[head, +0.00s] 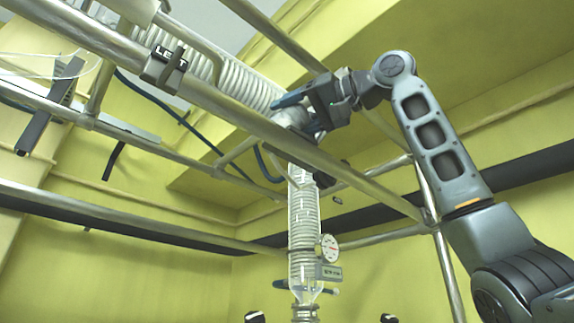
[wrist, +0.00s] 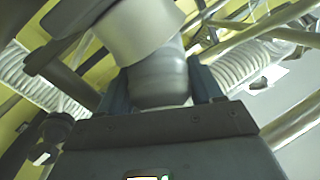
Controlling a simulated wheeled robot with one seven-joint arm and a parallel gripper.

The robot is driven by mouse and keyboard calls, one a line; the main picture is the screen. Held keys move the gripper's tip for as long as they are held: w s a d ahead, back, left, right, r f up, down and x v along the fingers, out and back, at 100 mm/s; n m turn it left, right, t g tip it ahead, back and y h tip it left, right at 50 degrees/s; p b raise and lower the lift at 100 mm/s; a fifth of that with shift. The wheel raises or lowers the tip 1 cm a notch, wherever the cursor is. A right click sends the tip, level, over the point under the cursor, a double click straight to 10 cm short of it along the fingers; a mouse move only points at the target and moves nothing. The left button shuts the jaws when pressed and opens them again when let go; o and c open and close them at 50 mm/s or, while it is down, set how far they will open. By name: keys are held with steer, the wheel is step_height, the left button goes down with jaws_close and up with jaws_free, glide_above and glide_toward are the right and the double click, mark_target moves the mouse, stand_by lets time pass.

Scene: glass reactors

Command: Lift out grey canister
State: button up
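My gripper (head: 303,111) is high in the head view, beside the metal frame at the bend of a coiled glass tube. In the wrist view its two blue fingers (wrist: 161,88) stand on either side of a smooth grey cylinder (wrist: 158,80), which looks like the grey canister. The cylinder fills the gap between the fingers, but I cannot tell whether they press on it. A wider pale cylinder (wrist: 137,30) sits directly against its far end. In the head view, the gripper and a frame rail hide most of the canister.
A thick metal rail (head: 255,127) crosses just in front of my gripper. A coiled glass column (head: 303,205) with a round gauge (head: 329,248) hangs below. Another coiled tube (head: 245,82) slopes up to the left. A "LEFT" label (head: 170,55) is on the rail.

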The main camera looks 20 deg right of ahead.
steer(key=c, duration=0.7)
steer(key=shift+o, duration=0.2)
steer(key=shift+r, duration=0.15)
